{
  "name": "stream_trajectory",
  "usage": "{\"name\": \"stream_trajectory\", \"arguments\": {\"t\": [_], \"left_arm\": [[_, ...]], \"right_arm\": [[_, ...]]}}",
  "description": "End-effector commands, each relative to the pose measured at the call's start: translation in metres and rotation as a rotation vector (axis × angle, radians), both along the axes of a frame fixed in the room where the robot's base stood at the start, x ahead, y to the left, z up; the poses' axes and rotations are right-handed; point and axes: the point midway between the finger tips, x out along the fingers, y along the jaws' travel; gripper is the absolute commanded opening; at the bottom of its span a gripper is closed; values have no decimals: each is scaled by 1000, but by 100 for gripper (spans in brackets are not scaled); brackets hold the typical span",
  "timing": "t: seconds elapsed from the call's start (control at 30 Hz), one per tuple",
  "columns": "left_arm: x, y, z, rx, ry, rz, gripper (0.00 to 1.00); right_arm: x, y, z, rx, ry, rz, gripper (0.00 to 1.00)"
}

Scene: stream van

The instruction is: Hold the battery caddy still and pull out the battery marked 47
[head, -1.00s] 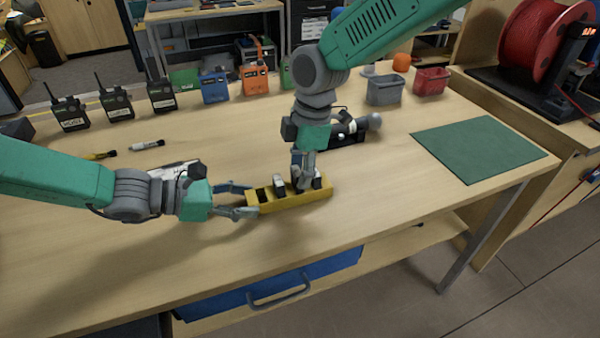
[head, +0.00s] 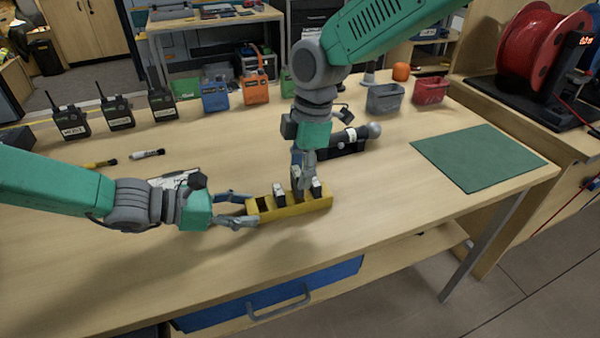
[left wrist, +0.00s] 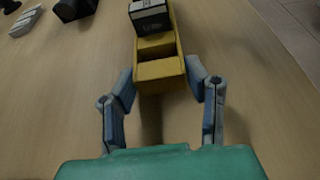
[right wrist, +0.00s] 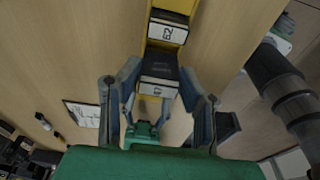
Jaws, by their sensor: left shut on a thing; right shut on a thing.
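The yellow battery caddy (head: 293,211) lies on the bench, its left end between the fingers of my left gripper (head: 249,207). In the left wrist view (left wrist: 160,80) those fingers press on both sides of the caddy, near empty slots. My right gripper (head: 303,178) points down over the caddy, shut on a dark battery (right wrist: 158,72) with a pale label. That label is too small to read surely, and whether the battery is raised is unclear.
A dark flashlight-like object (head: 350,138) lies behind the caddy. Several radios (head: 117,112) and coloured boxes (head: 255,86) stand along the back. Grey (head: 384,98) and red (head: 431,86) bins are back right. The bench front is clear, and a green mat (head: 478,157) lies right.

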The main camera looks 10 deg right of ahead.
Motion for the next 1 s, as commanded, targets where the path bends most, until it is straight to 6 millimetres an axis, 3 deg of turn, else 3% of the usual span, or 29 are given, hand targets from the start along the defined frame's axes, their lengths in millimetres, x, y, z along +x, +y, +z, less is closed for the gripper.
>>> {"name": "stream_trajectory", "arguments": {"t": [0.43, 1.0], "left_arm": [[0, 0, 1, -2, 0, 0, 12], [0, 0, 1, -2, 0, 0, 12]], "right_arm": [[0, 0, 3, 0, -1, 0, 0], [0, 0, 32, 0, -1, 1, 0]]}}
